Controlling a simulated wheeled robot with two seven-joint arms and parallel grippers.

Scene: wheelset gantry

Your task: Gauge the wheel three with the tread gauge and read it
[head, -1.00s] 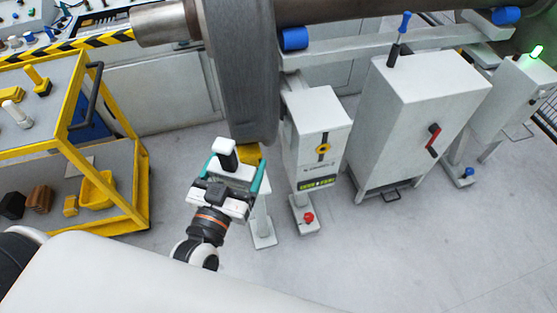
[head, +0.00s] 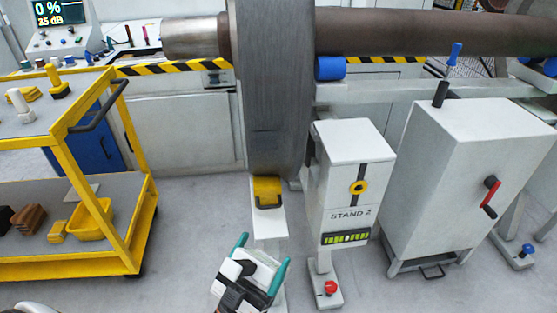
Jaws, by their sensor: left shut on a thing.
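A large grey wheel (head: 270,90) stands upright on its axle in the middle of the head view. No number shows on it. A yellow block (head: 267,190) with a dark handle sits on a white post (head: 268,224) at the wheel's lower edge. My left gripper (head: 259,260) is at the bottom, below and apart from the wheel. My right gripper is not in view.
A white box marked STAND 2 (head: 345,195) and a larger cabinet (head: 450,185) with a red handle stand to the right. A yellow cart (head: 100,265) stands at the left. A display (head: 60,14) at top left reads 0 % and 35 dB.

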